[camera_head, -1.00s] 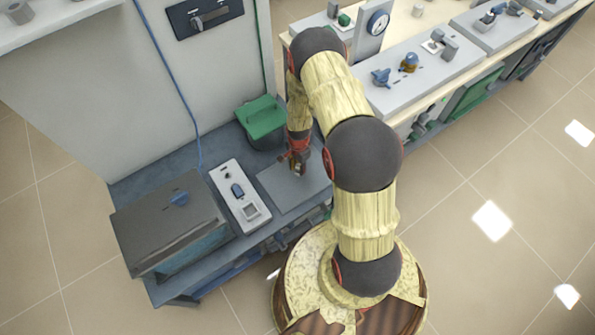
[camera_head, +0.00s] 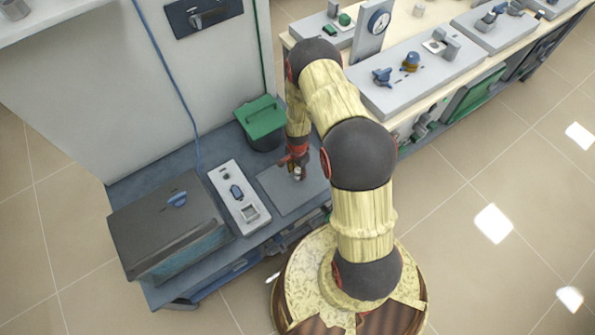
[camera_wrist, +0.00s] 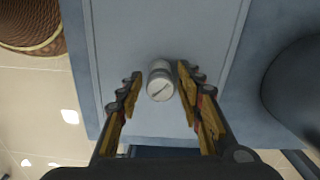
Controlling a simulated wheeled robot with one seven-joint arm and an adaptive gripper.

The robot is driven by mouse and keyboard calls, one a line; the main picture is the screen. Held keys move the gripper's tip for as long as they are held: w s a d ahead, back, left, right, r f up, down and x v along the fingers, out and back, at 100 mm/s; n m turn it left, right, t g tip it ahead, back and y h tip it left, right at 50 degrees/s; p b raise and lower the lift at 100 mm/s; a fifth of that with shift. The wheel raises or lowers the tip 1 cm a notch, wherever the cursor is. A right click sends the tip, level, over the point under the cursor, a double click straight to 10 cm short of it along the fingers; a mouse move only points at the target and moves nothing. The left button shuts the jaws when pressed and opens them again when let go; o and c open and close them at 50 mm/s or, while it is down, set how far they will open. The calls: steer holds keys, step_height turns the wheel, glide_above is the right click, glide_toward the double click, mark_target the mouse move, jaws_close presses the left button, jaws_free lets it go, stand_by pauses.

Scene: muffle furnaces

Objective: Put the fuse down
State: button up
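The fuse (camera_wrist: 160,82) is a small whitish cylinder with a dark mark on its round end face. In the wrist view it stands on a flat grey plate (camera_wrist: 115,20), between my fingers. My gripper (camera_wrist: 158,80) is open around it. A gap shows between the left fingertip and the fuse; the right fingertip is very close to it, and I cannot tell whether they touch. In the head view my gripper (camera_head: 296,166) is low over the grey plate (camera_head: 277,192), with the fuse (camera_head: 298,173) small and pale at its tip.
A white switch panel (camera_head: 226,182) and a dark lidded box (camera_head: 165,228) stand left of the plate. A green-lidded bin (camera_head: 262,120) stands behind it. The tall grey furnace wall (camera_head: 180,80) rises at the back. A bench with devices (camera_head: 420,75) is at right.

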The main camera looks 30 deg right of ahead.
steer(key=shift+o, duration=0.4)
step_height(320, 180, up, 12)
steer(key=p, duration=0.4)
step_height(320, 180, up, 18)
steer(key=n+t, duration=0.1)
steer(key=n, duration=0.3)
glide_above(298, 170)
steer(key=w+a, duration=0.3)
steer(key=w, duration=0.1)
steer(key=s+a+r+n+t, duration=0.1)
steer(key=a+r+n, duration=0.1)
steer(key=r, duration=0.6)
steer(key=s+a+r+n+t, duration=0.1)
steer(key=s+a+r, duration=0.1)
steer(key=r, duration=0.5)
steer(key=s+a+r+n+t, duration=0.1)
steer(key=s+a+r+n, duration=0.2)
steer(key=s+r, duration=0.6)
steer(key=s+a+r+n+t, duration=0.1)
steer(key=s+a+r+n, duration=0.3)
steer(key=s+r, duration=0.5)
steer(key=s+n, duration=0.2)
steer(key=s, duration=0.1)
steer(key=shift+a+r+t, duration=0.15)
steer(key=shift+r+t, duration=0.15)
steer(key=shift+r, duration=0.1)
steer(key=shift+a, duration=0.1)
